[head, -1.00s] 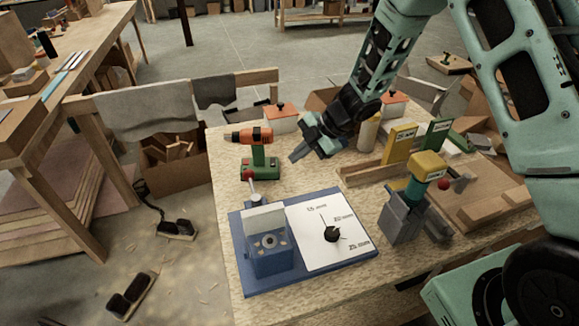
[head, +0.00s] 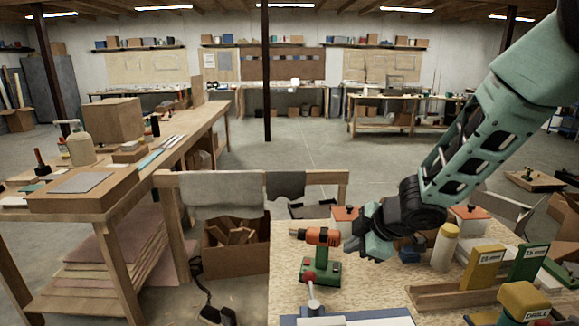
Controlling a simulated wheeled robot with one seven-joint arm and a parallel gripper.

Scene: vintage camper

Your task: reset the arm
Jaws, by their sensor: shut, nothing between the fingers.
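A cream bottle (head: 445,247) stands right of my gripper. Orange-lidded boxes (head: 470,216) stand around it. Yellow (head: 484,268) and green (head: 528,263) blocks are farther right. A red-knobbed lever (head: 311,288) stands in front. Open floor lies beyond the bench.

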